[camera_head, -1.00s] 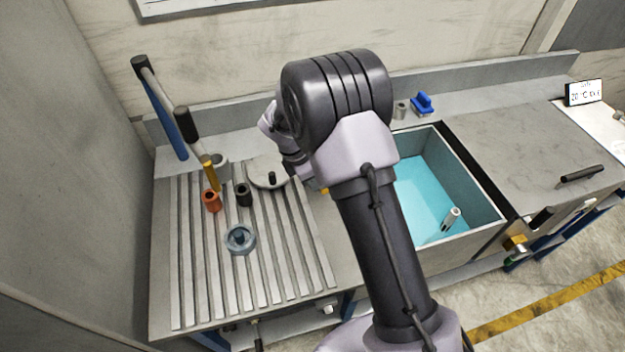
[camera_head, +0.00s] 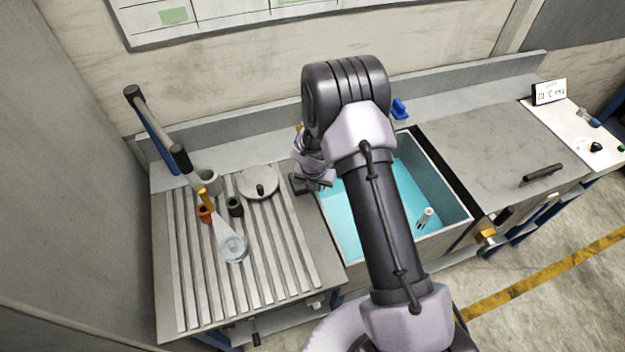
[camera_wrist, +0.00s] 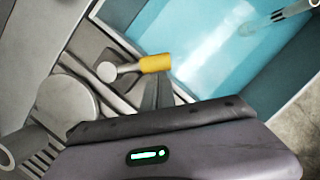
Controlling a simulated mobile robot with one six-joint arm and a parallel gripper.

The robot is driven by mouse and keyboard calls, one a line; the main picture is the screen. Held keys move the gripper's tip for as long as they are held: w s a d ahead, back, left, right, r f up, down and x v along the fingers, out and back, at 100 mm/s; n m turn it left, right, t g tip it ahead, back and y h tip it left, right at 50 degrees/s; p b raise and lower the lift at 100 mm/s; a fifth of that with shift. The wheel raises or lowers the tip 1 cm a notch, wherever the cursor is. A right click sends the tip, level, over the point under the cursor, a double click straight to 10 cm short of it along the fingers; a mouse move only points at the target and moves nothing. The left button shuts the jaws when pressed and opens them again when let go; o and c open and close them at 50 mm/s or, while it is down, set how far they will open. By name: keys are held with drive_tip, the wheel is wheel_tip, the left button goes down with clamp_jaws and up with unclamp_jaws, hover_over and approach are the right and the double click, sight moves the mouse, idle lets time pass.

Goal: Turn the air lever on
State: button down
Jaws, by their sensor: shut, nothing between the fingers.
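The lever (camera_wrist: 155,64) has a yellow grip and a pale round hub. In the wrist view it lies across a dark square base beside the sink's left edge, its grip pointing right towards the water. The dark base (camera_head: 299,184) shows in the head view, while the grip there is hidden by my arm. My gripper (camera_wrist: 157,92) is shut and empty, its narrow grey fingers just below the yellow grip in the wrist view. Whether they touch it cannot be told. In the head view my gripper (camera_head: 318,180) is by the sink's left rim.
The blue-filled sink (camera_head: 450,223) lies right of the lever. A ribbed drainboard (camera_head: 285,270) on the left holds a round white disc (camera_head: 262,180), a dark cup (camera_head: 235,207), an orange cup (camera_head: 204,215) and clear glassware (camera_head: 233,248). The right worktop (camera_head: 475,150) is mostly clear.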

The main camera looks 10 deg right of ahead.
drive_tip(key=shift+w+d+r+n+p, duration=0.2)
drive_tip(key=shift+w+d+n+p, duration=0.3)
drive_tip(key=shift+p, duration=0.4)
drive_tip(key=shift+w+d+f+p, duration=0.2)
drive_tip(key=shift+w+d+p, duration=0.35)
drive_tip(key=shift+p, duration=0.4)
